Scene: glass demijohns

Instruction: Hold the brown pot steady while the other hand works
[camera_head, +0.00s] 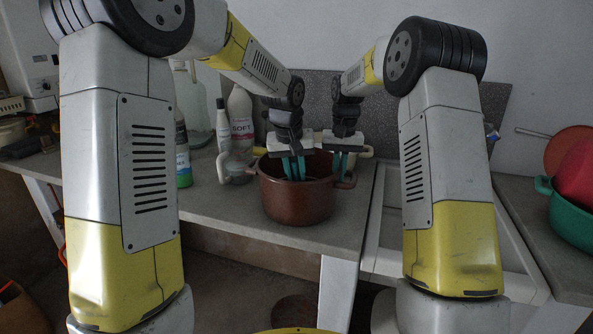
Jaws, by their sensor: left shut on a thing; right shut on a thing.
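The brown pot (297,207) stands upright on the grey worktop, near its front edge. My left gripper (294,175) points down into the pot's opening with its teal fingers. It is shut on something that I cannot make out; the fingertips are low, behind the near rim. My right gripper (341,170) points down at the pot's right side. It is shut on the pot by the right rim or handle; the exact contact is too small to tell. The grippers cover part of the pot's inside and far rim.
A white bottle marked SOFT (241,125), a green-based bottle (183,165) and a clear glass demijohn (193,105) stand left of and behind the pot. A white sink (385,225) lies to the right. A green basin (572,222) holds a red thing at far right.

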